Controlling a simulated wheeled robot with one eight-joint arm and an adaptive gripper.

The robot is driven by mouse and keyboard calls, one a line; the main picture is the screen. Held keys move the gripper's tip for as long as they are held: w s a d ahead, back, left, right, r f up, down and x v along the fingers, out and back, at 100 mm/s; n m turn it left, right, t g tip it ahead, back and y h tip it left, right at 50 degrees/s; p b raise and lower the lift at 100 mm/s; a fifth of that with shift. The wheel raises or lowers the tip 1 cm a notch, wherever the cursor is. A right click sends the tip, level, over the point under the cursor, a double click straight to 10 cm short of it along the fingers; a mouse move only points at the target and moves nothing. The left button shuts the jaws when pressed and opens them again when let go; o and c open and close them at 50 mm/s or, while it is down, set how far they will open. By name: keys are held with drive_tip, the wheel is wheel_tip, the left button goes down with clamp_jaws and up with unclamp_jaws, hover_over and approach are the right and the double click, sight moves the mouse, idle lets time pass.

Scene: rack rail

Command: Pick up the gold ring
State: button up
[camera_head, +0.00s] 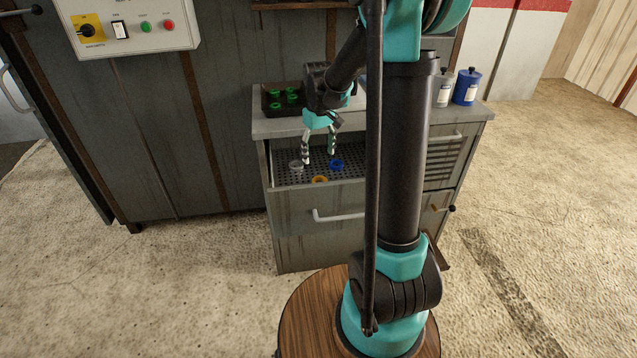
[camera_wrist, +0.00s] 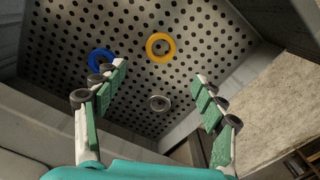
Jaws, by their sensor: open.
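The gold ring (camera_head: 320,179) lies on the perforated floor of the open drawer (camera_head: 340,200), near its front. It also shows in the wrist view (camera_wrist: 161,47), flat and uncovered, beyond my fingertips. A blue ring (camera_head: 337,165) lies near it and shows left of it in the wrist view (camera_wrist: 102,60). A silver-grey ring (camera_head: 296,165) lies at the drawer's left and appears between my fingers in the wrist view (camera_wrist: 159,103). My gripper (camera_head: 319,160) is open and empty, pointing down over the drawer, with its fingers (camera_wrist: 162,72) wide apart.
A dark tray (camera_head: 281,103) with several green parts sits on the cabinet top (camera_head: 268,128) behind the drawer. A white bottle (camera_head: 443,90) and a blue bottle (camera_head: 466,87) stand at the right. Drawer walls surround the rings. A control panel (camera_head: 128,27) hangs at upper left.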

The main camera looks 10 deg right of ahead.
hover_over(320, 176)
drive_tip(key=s, duration=0.2)
drive_tip(key=f, duration=0.4)
drive_tip(key=shift+w+a+f, duration=0.2)
drive_tip(key=shift+a, duration=0.15)
drive_tip(key=shift+s+d+f, duration=0.1)
drive_tip(key=shift+s+f, duration=0.05)
drive_tip(key=shift+f, duration=1.2)
drive_tip(key=shift+s+f, duration=0.15)
drive_tip(key=shift+f, duration=1.2)
drive_tip(key=c, duration=1.2)
drive_tip(key=shift+r, duration=0.1)
